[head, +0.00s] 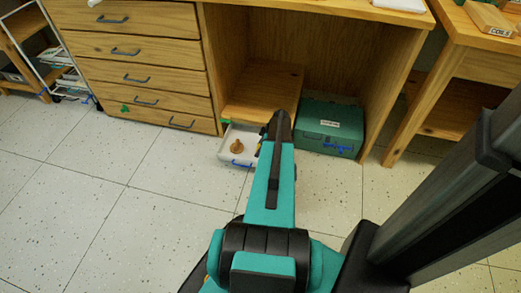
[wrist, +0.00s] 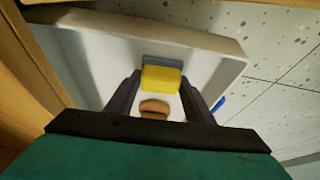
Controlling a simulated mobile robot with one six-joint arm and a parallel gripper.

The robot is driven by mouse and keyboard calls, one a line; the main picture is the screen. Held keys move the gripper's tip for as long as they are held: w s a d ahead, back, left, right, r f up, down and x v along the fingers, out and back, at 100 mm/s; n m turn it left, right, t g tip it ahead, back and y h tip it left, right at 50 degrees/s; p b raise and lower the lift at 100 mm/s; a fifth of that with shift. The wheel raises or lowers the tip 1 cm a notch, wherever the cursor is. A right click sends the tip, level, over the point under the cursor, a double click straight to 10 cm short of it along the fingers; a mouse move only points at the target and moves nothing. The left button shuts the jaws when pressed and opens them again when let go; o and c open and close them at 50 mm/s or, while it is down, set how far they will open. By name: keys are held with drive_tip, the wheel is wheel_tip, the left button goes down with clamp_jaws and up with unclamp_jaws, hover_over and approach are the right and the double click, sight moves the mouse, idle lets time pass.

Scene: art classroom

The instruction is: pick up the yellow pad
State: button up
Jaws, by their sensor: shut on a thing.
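The yellow pad (wrist: 162,79) is between the fingertips of my gripper (wrist: 160,84) in the wrist view, with a grey-blue band along its far side. My gripper is shut on it. The pad is over or inside a white tray (wrist: 215,62); I cannot tell whether it touches the tray's floor. In the head view my gripper (head: 272,130) reaches down by the right side of the white tray (head: 226,158), and my arm hides most of the pad.
A brown rounded object (wrist: 154,108) lies in the tray; it also shows in the head view (head: 237,146). A green box (head: 330,127) stands right of my gripper, under the wooden desk (head: 212,60). A drawer front (head: 140,78) is at the left. The tiled floor (head: 110,200) is clear in front.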

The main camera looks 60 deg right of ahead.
drive_tip(key=shift+r, duration=0.1)
wheel_tip(320, 180, up, 10)
drive_tip(key=p, duration=0.3)
idle(0.3)
idle(0.6)
